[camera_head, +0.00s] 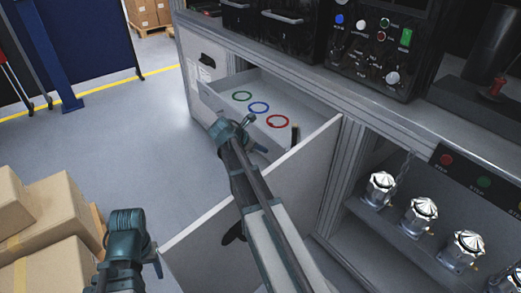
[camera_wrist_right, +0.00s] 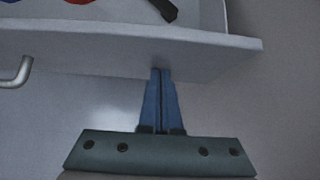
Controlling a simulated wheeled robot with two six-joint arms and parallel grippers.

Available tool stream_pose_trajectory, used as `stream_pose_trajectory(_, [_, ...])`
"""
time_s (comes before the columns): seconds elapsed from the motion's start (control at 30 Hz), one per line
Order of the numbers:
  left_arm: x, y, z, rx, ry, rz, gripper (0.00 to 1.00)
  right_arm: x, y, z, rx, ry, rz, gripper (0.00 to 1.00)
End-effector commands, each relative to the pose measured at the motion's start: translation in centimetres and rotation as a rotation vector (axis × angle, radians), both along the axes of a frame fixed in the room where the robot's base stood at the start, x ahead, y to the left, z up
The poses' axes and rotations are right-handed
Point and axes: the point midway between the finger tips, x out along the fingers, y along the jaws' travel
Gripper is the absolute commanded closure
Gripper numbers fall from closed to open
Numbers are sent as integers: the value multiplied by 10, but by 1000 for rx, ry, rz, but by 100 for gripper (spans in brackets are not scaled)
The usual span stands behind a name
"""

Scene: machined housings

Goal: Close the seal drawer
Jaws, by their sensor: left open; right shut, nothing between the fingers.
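The seal drawer (camera_head: 222,101) is pulled out of the cabinet, with a green ring (camera_head: 242,96), a blue ring (camera_head: 259,107) and a red ring (camera_head: 277,121) lying flat inside. My right gripper (camera_wrist_right: 160,72) is shut and empty. Its fingertips are at the drawer's front panel (camera_wrist_right: 205,50), just below its top edge; I cannot tell if they touch. In the head view my right arm hides part of the drawer front. My left gripper (camera_head: 128,240) is open, low at the left, away from the drawer.
A pale panel (camera_head: 285,185), like an open door, stands before the drawer at right. A metal handle (camera_wrist_right: 18,74) shows left of my right fingers. Cardboard boxes (camera_head: 45,220) stand at lower left. Shiny housings (camera_head: 418,215) sit on the right shelf. Floor left of the drawer is clear.

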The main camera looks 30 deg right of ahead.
Motion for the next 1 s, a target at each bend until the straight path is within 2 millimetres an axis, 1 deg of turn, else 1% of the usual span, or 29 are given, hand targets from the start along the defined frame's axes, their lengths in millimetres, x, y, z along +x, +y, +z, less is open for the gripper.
stream_pose_trajectory(0.17, [0,0,0,0,0,0,44,3,-29,0,-2,-1,-5,100])
stream_pose_trajectory(0.27, [0,0,0,0,0,0,44,5,-54,0,-2,-1,-6,100])
stream_pose_trajectory(0.7, [0,0,0,0,0,0,44,16,-176,0,-1,-1,-5,100])
stream_pose_trajectory(0.9, [0,0,0,0,0,0,44,19,-224,0,-1,-1,-5,100])
stream_pose_trajectory(1.0, [0,0,0,0,0,0,44,20,-242,0,-2,-1,-4,100])
